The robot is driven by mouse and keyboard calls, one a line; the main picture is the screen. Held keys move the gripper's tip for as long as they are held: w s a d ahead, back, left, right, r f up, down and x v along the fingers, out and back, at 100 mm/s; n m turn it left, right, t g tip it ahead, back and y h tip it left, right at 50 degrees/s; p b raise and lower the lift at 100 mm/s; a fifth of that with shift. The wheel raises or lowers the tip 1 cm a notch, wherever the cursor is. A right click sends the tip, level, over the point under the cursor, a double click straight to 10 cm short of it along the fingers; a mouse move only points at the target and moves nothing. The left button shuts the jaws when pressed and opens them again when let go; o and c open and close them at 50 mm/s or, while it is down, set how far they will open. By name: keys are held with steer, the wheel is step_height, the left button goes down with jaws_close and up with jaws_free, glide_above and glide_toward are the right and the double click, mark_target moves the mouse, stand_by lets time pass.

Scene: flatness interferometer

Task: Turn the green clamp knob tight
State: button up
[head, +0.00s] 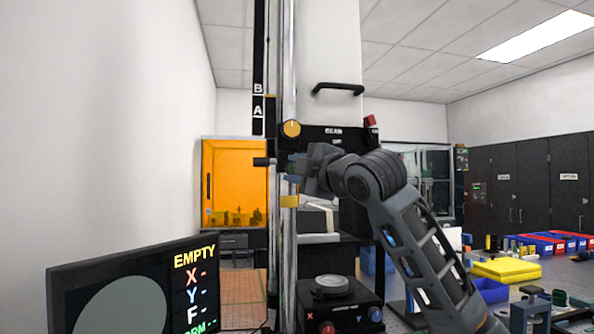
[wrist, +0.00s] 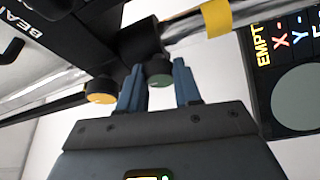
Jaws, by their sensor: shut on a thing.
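The green clamp knob (wrist: 159,80) shows in the wrist view as a dull green round end on a black clamp body (wrist: 139,42) around the bright column. My gripper (wrist: 159,74) has its two blue fingers on either side of the knob and is shut on it. In the head view my gripper (head: 292,168) is at the column, just below the black carriage (head: 335,137). I cannot make out the green knob there, behind my gripper. The knob's angle and tightness cannot be told.
A yellow knob (wrist: 101,91) sits close to the left of my fingers in the wrist view. A yellow band (head: 290,201) is on the column below. The monitor (head: 140,290) reading EMPTY stands at lower left. A stage with a round top (head: 326,288) is below.

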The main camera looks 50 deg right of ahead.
steer(key=o, duration=1)
steer(key=shift+o, duration=0.2)
steer(key=shift+s, duration=0.1)
steer(key=b+v, duration=0.2)
steer(key=v, duration=0.5)
steer(key=shift+s, duration=0.3)
steer(key=shift+a, duration=0.1)
